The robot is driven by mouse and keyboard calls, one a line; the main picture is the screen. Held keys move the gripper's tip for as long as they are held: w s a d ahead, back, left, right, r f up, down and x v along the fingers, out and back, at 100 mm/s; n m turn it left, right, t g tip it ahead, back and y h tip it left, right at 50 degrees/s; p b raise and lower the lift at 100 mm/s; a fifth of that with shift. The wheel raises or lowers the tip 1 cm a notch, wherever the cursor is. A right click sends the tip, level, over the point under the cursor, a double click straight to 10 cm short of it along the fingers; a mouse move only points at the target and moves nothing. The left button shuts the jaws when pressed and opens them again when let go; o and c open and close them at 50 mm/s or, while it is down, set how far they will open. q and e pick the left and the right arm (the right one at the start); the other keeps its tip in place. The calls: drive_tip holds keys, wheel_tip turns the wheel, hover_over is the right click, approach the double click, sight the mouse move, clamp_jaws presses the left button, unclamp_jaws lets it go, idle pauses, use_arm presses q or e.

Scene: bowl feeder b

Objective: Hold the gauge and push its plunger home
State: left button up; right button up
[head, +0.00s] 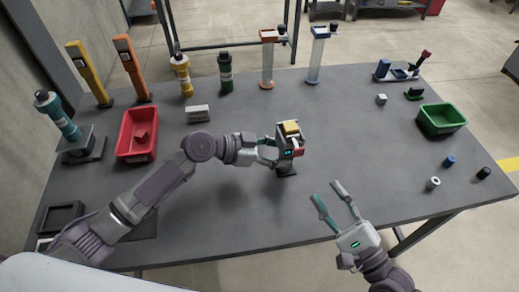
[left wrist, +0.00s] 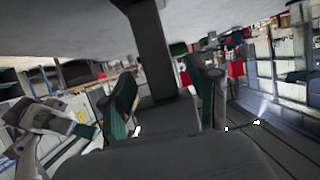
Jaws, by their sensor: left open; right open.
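A small device that looks like the gauge (head: 291,141) stands upright near the table's middle on a dark base (head: 286,171). It has a yellow top block, a pale body, a red part and a small lit display. My left gripper (head: 268,151) is open at its left side. In the left wrist view the gripper fingers (left wrist: 165,100) stand apart on either side of a dark block (left wrist: 165,116) on a dark post (left wrist: 149,45); contact cannot be told. My right gripper (head: 327,191) is open and empty in front and to the right. I cannot make out the plunger clearly.
A red bin (head: 123,153) and a white block (head: 198,114) are at left. Several upright tools and clear cylinders (head: 268,62) line the back. A green bin (head: 456,117) and small cylinders (head: 449,161) are at right. The table (head: 370,150) right of the device is clear.

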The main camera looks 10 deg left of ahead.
use_arm(q)
drive_tip(key=shift+x, duration=1.45)
clamp_jaws()
use_arm(e)
drive_tip(key=shift+c, duration=0.2)
